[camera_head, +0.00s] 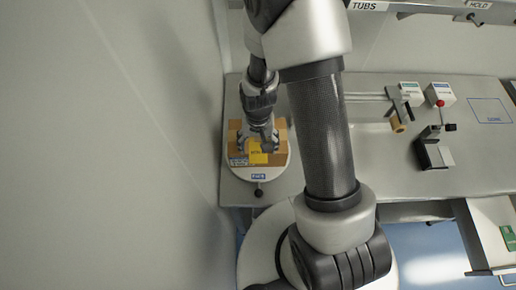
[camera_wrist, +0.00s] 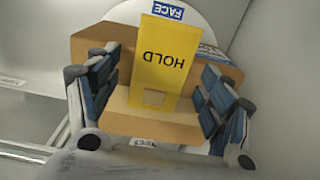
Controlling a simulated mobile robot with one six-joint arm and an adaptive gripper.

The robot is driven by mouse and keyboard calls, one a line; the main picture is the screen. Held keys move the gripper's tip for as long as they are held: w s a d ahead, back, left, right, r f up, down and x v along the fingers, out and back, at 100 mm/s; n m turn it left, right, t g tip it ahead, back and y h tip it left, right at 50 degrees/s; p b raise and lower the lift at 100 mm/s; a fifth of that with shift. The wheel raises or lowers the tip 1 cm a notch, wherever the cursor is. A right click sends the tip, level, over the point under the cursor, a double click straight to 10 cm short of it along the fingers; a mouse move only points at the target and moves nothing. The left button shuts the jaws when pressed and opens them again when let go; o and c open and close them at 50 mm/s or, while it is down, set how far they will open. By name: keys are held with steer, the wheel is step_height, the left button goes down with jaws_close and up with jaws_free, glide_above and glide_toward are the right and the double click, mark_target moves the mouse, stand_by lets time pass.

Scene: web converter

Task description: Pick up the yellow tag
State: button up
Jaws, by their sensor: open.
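The yellow tag (camera_wrist: 160,62), marked HOLD, sits at a brown cardboard box (camera_wrist: 92,50) in the wrist view. It also shows as a small yellow patch in the head view (camera_head: 258,154). My gripper (camera_wrist: 158,95) is open, with one blue-padded finger on each side of the tag and clear gaps between. The gripper also shows above the box in the head view (camera_head: 257,138). A small tan square shows at the tag's lower part. I cannot tell how the tag is fixed to the box.
The box stands on a round white turntable (camera_head: 240,172) with a blue FACE label. A grey wall (camera_head: 120,140) is close on the left. To the right, the grey bench (camera_head: 375,150) has a tape-like roll (camera_head: 397,124), a red-knobbed device (camera_head: 440,104) and a black stand (camera_head: 430,150). An open drawer (camera_head: 490,235) is at lower right.

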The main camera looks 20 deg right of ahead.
steer(key=shift+s, duration=0.1)
steer(key=c, duration=0.9)
steer(key=shift+r, duration=0.1)
